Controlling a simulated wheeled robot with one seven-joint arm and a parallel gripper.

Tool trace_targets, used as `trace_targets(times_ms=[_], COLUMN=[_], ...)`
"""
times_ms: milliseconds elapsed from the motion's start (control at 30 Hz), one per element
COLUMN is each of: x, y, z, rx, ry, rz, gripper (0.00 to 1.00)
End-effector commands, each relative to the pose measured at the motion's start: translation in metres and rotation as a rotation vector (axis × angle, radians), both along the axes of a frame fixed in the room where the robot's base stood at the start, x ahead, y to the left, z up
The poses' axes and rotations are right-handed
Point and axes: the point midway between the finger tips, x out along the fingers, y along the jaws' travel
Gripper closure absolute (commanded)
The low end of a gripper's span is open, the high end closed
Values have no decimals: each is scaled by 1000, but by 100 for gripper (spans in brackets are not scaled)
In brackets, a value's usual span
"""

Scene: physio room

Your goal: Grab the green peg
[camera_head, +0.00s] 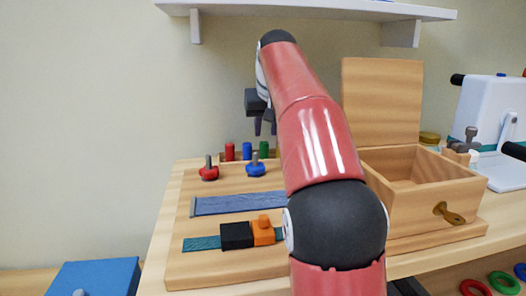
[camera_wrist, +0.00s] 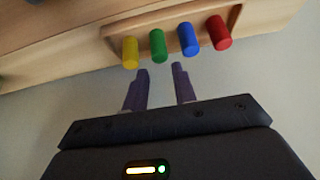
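The green peg (camera_head: 264,149) stands at the back of the wooden board, to the right of a blue peg (camera_head: 247,151) and a red peg (camera_head: 229,152). In the wrist view the green peg (camera_wrist: 157,45) is between a yellow peg (camera_wrist: 130,52) and the blue one. The yellow peg does not show in the head view. My gripper (camera_head: 265,128) is above the row of pegs. In the wrist view my gripper (camera_wrist: 160,70) is open and empty, its two fingers apart, with the green peg just beyond the gap between the tips and not touched.
The wooden board (camera_head: 180,270) carries a red knob (camera_head: 208,172), a blue knob (camera_head: 256,169), straps and a buckle (camera_head: 236,236). An open wooden box (camera_head: 420,205) stands to the right. A shelf (camera_head: 320,10) hangs above. The wall is close behind the pegs.

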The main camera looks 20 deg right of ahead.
Motion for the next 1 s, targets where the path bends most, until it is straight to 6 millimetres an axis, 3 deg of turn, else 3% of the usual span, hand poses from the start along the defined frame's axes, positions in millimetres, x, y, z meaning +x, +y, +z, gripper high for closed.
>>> trace_targets(times_ms=[400,700,900,1000], x=[22,26,26,26], y=[-3,-4,-4,-4], z=[-49,-53,-53,-53], rx=[0,-1,0,0], ry=[3,-1,0,0], rz=[1,1,1,1], gripper=[73,73,99,100])
